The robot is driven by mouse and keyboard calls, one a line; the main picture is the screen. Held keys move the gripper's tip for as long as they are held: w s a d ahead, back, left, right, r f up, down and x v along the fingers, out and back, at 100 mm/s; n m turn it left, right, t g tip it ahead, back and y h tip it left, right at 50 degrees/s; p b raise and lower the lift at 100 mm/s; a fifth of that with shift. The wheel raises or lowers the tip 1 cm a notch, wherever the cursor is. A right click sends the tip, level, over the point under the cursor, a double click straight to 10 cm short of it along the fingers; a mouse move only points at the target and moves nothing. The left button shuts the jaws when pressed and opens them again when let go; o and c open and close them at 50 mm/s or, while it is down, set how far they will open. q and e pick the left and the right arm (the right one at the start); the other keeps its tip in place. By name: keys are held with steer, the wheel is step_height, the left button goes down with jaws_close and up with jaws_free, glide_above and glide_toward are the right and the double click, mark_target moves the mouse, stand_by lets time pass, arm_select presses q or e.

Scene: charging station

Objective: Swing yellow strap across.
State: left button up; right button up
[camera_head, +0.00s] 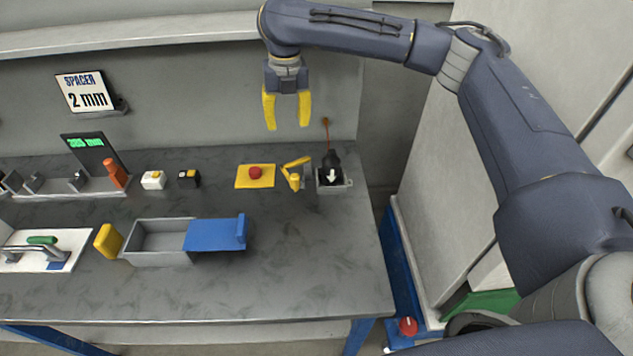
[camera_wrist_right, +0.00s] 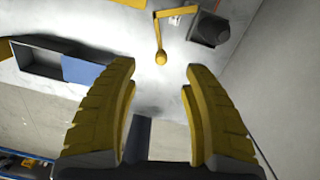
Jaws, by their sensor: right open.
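The yellow strap (camera_head: 295,173) is a thin bent piece on a small yellow post, at the back right of the table. It stands just left of a grey holder (camera_head: 334,187) with a black plug (camera_head: 331,165) in it. The strap (camera_wrist_right: 159,36) also shows in the right wrist view, with a rounded knob at its near end. My right gripper (camera_head: 287,126) is open and empty, fingers pointing down, above the strap and apart from it. In the wrist view the strap's knob appears just beyond the gap between the fingertips (camera_wrist_right: 160,68). My left gripper is out of view.
A red button on a yellow plate (camera_head: 243,184) is left of the strap. A grey bin (camera_head: 160,240) with a blue lid (camera_head: 210,234) lies nearer the front. A "SPACER 2 mm" sign (camera_head: 85,91) is on the wall. The front right of the table is clear.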

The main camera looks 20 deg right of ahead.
steer(key=w+d+f+m, duration=0.2)
steer(key=d+f, duration=0.2)
steer(key=d, duration=0.2)
steer(key=m, duration=0.2)
glide_above(331, 167)
steer(key=w, duration=0.3)
steer(key=f, duration=0.6)
steer(key=shift+a+f, duration=0.15)
steer(key=shift+a, duration=0.15)
steer(key=shift+g, duration=0.4)
steer(key=f, duration=0.1)
steer(key=s+d+f, duration=0.1)
steer(key=f, duration=0.1)
steer(key=shift+s+d+f, duration=0.15)
steer(key=shift+s+d, duration=0.2)
steer(key=f, duration=0.8)
steer(key=shift+w, duration=0.2)
step_height(331, 167, up, 21)
steer(key=s+a, duration=0.7)
steer(key=s, duration=0.4)
steer(key=s+a, duration=0.7)
steer(key=s, duration=0.3)
steer(key=shift+s+a+f, duration=0.2)
steer(key=shift+s+f, duration=0.1)
steer(key=shift+s, duration=0.1)
steer(key=shift+o, duration=0.3)
